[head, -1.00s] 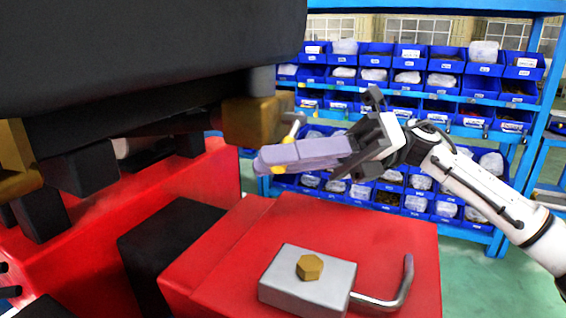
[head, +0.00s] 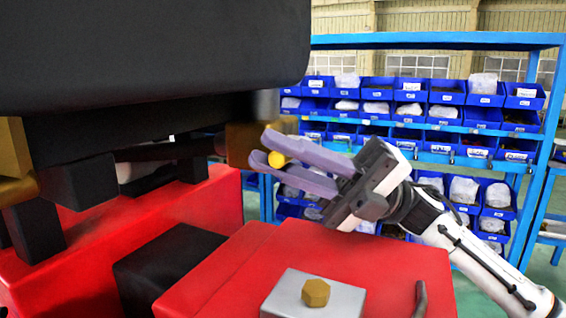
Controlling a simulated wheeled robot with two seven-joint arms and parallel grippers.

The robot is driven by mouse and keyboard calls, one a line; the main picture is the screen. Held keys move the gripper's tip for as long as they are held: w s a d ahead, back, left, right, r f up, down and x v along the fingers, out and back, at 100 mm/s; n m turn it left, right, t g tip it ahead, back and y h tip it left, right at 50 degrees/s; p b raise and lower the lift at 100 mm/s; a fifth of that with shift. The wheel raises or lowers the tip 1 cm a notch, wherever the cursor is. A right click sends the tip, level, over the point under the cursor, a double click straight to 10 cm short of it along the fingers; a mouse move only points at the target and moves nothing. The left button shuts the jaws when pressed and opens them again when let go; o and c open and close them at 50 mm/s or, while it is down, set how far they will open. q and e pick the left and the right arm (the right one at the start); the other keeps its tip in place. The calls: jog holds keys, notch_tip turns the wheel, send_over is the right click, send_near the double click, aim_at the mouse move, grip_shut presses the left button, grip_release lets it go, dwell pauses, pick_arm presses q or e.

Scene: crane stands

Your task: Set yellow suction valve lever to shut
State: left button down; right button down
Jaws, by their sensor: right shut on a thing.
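The yellow lever's round end (head: 276,159) shows between the two purple fingers of my right gripper (head: 263,150). The gripper is shut on it, with the fingers on either side. The rest of the lever is hidden behind the fingers. The lever is next to a brass valve body (head: 240,143) under the big dark body of the machine. My right arm reaches in from the lower right, and its fingers point left and slightly up. My left gripper is not in view.
A red block (head: 340,262) below carries a grey plate (head: 340,298) with a brass hex bolt (head: 316,291). The dark machine body (head: 150,60) hangs close above on the left. A blue shelf of bins (head: 440,41) stands behind.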

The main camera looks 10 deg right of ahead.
dwell(0.3)
jog(key=c, duration=1.7)
grip_release()
jog(key=shift+d, duration=0.1)
jog(key=shift+d+f, duration=0.25)
jog(key=b+v, duration=0.2)
jog(key=v, duration=0.6)
jog(key=shift+d+f, duration=0.1)
jog(key=shift+d, duration=0.25)
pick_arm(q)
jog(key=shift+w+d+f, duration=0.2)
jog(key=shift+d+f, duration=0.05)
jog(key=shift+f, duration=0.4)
pick_arm(e)
jog(key=shift+w+d+f, duration=0.1)
jog(key=shift+d, duration=0.3)
